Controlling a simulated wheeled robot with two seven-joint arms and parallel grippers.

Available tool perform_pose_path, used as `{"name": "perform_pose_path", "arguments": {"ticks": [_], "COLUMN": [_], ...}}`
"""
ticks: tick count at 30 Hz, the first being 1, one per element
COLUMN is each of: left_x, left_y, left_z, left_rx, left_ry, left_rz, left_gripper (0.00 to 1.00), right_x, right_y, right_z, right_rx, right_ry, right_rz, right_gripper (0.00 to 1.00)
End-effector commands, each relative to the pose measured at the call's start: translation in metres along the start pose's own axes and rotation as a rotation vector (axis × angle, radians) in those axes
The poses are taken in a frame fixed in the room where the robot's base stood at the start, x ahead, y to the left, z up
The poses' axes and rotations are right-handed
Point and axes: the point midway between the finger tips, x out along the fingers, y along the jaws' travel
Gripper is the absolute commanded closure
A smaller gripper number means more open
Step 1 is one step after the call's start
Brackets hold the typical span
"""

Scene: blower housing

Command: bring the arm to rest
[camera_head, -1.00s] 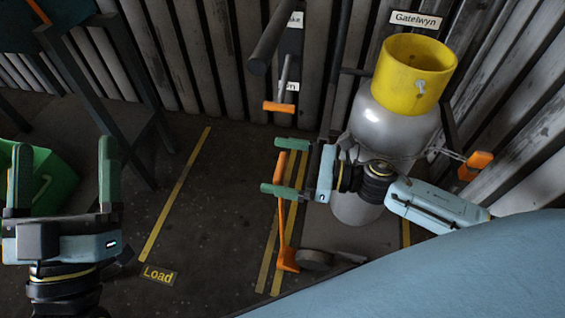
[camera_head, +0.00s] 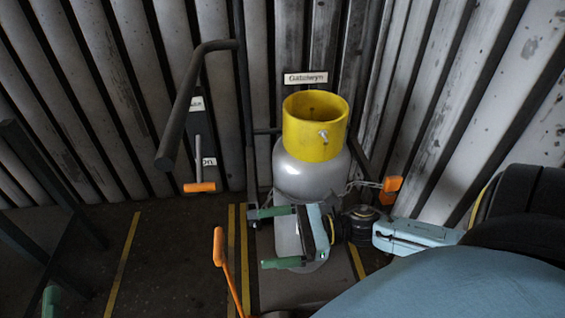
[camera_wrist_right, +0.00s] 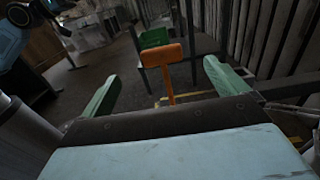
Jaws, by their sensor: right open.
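My right gripper (camera_head: 258,238) is in front of the grey cylinder with the yellow collar, its two green fingers pointing left. They are spread apart with nothing between them. In the right wrist view the gripper (camera_wrist_right: 165,88) also shows open. An orange T-shaped handle (camera_head: 219,246) stands just beyond the fingertips, apart from them; it also shows in the wrist view (camera_wrist_right: 160,55). Of my left gripper only a green fingertip (camera_head: 50,301) shows at the bottom left; the rest is out of frame.
The grey cylinder (camera_head: 300,180) with its yellow collar (camera_head: 308,146) stands by the corrugated wall (camera_head: 70,80). A chained orange tag (camera_head: 391,188) hangs right of it. A dark bent pipe (camera_head: 187,95) juts out at left. Floor with yellow lines (camera_head: 125,262) is open at lower left.

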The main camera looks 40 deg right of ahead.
Motion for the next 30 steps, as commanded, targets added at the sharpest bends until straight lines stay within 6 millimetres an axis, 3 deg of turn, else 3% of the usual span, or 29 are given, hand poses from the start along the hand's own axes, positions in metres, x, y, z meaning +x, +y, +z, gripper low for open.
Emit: {"name": "perform_pose_path", "arguments": {"ticks": [7,17,20,23,30], "left_x": [-0.002,-0.002,-0.002,-0.002,-0.002], "left_y": [-0.003,-0.003,-0.003,-0.003,-0.003], "left_z": [0.015,0.017,0.017,0.017,0.016], "left_rx": [0.003,0.003,0.003,0.003,0.003], "left_ry": [-0.094,-0.1,-0.099,-0.099,-0.098], "left_rz": [-0.008,-0.008,-0.008,-0.008,-0.008], "left_gripper": [0.11,0.11,0.11,0.11,0.11], "right_x": [-0.018,-0.013,0.002,0.021,0.056], "right_y": [0.0,0.0,0.0,-0.001,-0.004], "right_z": [0.0,0.004,0.015,0.033,0.078], "right_rx": [0.002,0.056,0.22,0.496,1.337], "right_ry": [0.0,-0.02,-0.077,-0.177,-0.509], "right_rz": [-0.001,-0.023,-0.083,-0.167,-0.283], "right_gripper": [0.02,0.02,0.02,0.02,0.02]}}
